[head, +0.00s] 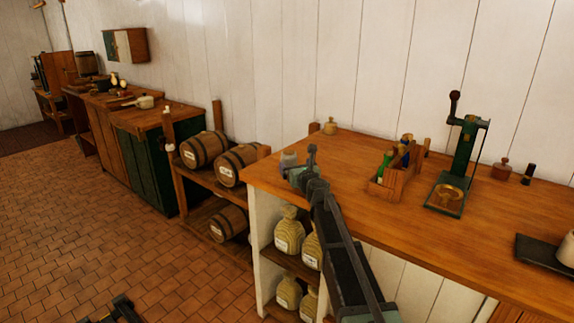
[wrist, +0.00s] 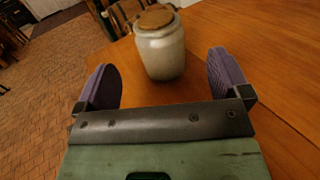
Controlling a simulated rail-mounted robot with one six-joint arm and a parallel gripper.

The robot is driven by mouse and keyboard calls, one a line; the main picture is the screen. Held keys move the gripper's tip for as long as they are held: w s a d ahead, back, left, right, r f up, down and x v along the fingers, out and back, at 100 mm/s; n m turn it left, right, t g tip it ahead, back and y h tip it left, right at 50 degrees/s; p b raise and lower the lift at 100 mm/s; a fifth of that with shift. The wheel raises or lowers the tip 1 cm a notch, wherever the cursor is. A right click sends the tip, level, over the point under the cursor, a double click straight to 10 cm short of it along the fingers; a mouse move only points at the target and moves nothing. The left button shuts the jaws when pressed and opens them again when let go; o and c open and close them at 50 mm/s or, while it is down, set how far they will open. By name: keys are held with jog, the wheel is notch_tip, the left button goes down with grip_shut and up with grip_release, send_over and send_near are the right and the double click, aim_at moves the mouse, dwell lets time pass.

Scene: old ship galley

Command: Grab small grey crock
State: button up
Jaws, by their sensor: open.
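The small grey crock (wrist: 161,50) has a brown lid and stands upright on the wooden counter. In the wrist view it is just ahead of my gripper (wrist: 170,80), roughly centred between the two purple finger pads but mostly beyond their tips. The pads are wide apart, with nothing held between them. In the head view the grey crock (head: 288,160) is near the counter's left end, partly hidden by my gripper (head: 297,170).
The wooden counter (head: 340,155) also bears a small tan jar (head: 330,126), a wooden caddy with bottles (head: 388,183) and a green press (head: 462,160). Barrels (head: 204,149) lie on a rack to the left. Wicker-covered jugs (head: 290,234) stand on shelves below.

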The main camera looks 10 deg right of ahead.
aim_at(291, 159)
jog(key=w, duration=0.3)
jog(key=w+a, duration=0.1)
jog(key=w, duration=0.3)
jog(key=shift+w+a, duration=0.15)
jog(key=shift+a, duration=0.05)
jog(key=c, duration=1.3)
jog(key=shift+o, duration=0.2)
jog(key=shift+r, duration=0.15)
notch_tip(291, 159, up, 20)
jog(key=p, duration=2)
